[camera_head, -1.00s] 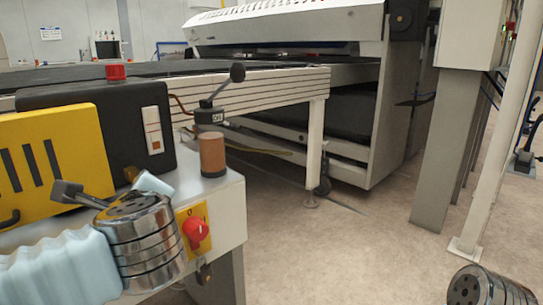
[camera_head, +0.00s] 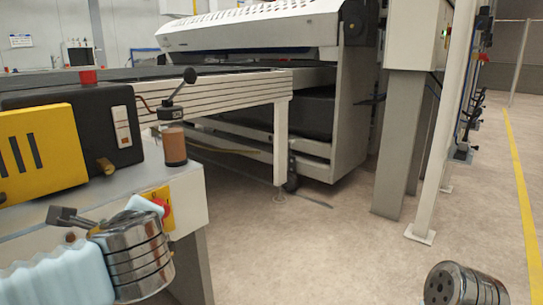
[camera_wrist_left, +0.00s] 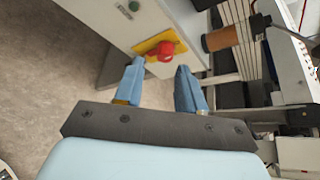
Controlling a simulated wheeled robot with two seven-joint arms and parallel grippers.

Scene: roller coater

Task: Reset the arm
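My left arm comes in from the lower left in the head view, with its metal wrist in front of the control cabinet. In the left wrist view my left gripper (camera_wrist_left: 160,88) is open, its two blue fingers wide apart with nothing between them. Beyond the fingertips is a red rotary knob (camera_wrist_left: 166,51) on a yellow plate (camera_wrist_left: 150,42). In the head view the yellow plate (camera_head: 153,194) is partly hidden behind my left wrist. Of my right arm only a metal wrist end shows at the lower right; its gripper is out of view.
The roller coater (camera_head: 255,28) and its conveyor table (camera_head: 225,90) stand behind the cabinet (camera_head: 120,190). A lever with a black ball (camera_head: 190,75) rises beside a brown cylinder (camera_head: 174,146). A white post (camera_head: 450,130) stands at right. The floor (camera_head: 320,250) ahead is clear.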

